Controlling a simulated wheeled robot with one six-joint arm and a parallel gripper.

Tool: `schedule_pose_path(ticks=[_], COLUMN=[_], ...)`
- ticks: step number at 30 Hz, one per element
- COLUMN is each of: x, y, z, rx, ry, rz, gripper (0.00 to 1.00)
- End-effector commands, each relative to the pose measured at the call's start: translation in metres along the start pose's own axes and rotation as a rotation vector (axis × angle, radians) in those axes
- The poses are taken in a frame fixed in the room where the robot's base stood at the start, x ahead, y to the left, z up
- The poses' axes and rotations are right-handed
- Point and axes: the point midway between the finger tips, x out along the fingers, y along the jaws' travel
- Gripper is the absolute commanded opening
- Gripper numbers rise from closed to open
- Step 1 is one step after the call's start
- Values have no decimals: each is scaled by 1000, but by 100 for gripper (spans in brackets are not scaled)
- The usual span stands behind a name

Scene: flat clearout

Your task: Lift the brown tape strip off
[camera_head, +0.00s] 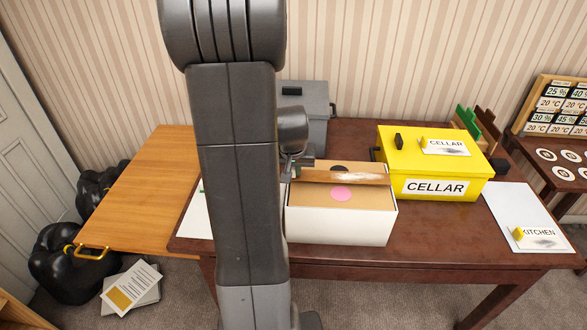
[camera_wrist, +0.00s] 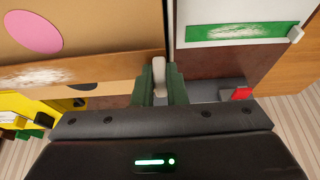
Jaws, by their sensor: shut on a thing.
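A white box (camera_head: 340,224) with a cardboard-brown top and a pink dot stands on the dark table. The brown tape strip (camera_head: 368,174) runs across the back of its top, with a pale scuffed patch. The strip also shows in the wrist view (camera_wrist: 112,71), next to a dark round spot. My gripper (camera_head: 297,166) is at the strip's left end in the head view, partly hidden by my arm. In the wrist view its green fingers (camera_wrist: 160,83) are shut on a pale tab (camera_wrist: 159,68) at the strip's end. Whether the strip is clear of the box top cannot be told.
A yellow CELLAR box (camera_head: 430,165) stands to the right, and a grey box (camera_head: 311,105) stands behind. A white KITCHEN sheet (camera_head: 510,205) lies at the table's right. A wooden leaf (camera_head: 150,185) extends left. Black bags (camera_head: 62,265) lie on the floor.

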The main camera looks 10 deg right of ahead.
Motion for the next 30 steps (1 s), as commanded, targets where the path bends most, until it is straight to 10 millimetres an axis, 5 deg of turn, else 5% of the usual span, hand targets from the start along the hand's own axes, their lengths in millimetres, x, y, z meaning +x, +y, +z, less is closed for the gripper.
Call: schedule_pose_path(ticks=[18, 30], x=[-36, -37], y=[0, 0], z=[-15, -15], rx=[0, 0], ry=[1, 0], rz=[0, 0], gripper=[0, 0])
